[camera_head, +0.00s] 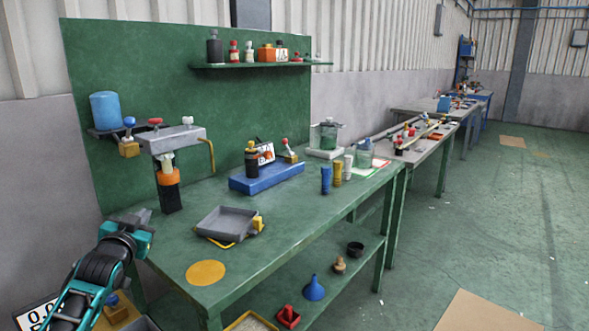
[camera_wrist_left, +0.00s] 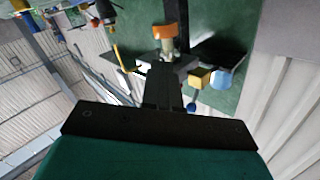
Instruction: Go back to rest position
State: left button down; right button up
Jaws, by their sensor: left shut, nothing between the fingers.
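My left gripper (camera_head: 141,217) is at the left front of the green workbench (camera_head: 290,215) in the head view, near the bench's left end. It holds nothing. In the left wrist view its dark fingers (camera_wrist_left: 163,92) are together, pointing toward the dispenser with the orange collar (camera_wrist_left: 170,32). That dispenser, with an orange body (camera_head: 168,177) and black base, stands on the bench under a grey bracket shelf (camera_head: 180,138). My right gripper is not in view.
A grey tray (camera_head: 227,222) and an orange disc (camera_head: 205,272) lie on the bench near its front. A blue block (camera_head: 266,177) and several small bottles stand farther back. The lower shelf holds a blue funnel (camera_head: 314,288). The floor (camera_head: 480,220) at the right is largely open.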

pick_arm(q)
jog(key=s+d+f+g+h, duration=0.2)
jog(key=s+d+f, duration=0.4)
jog(key=s+f, duration=0.55)
jog(key=s+d+f+g+h, duration=0.1)
jog(key=s+d+f+g, duration=0.2)
jog(key=s+d+f, duration=0.65)
jog(key=s+f+g, duration=0.1)
jog(key=s+f, duration=0.2)
jog(key=s, duration=0.5)
jog(key=s+d+f, duration=0.1)
jog(key=s+f, duration=0.3)
jog(key=s, duration=0.3)
jog(key=shift+s+g+h, duration=0.3)
jog(key=shift+s+g, duration=0.1)
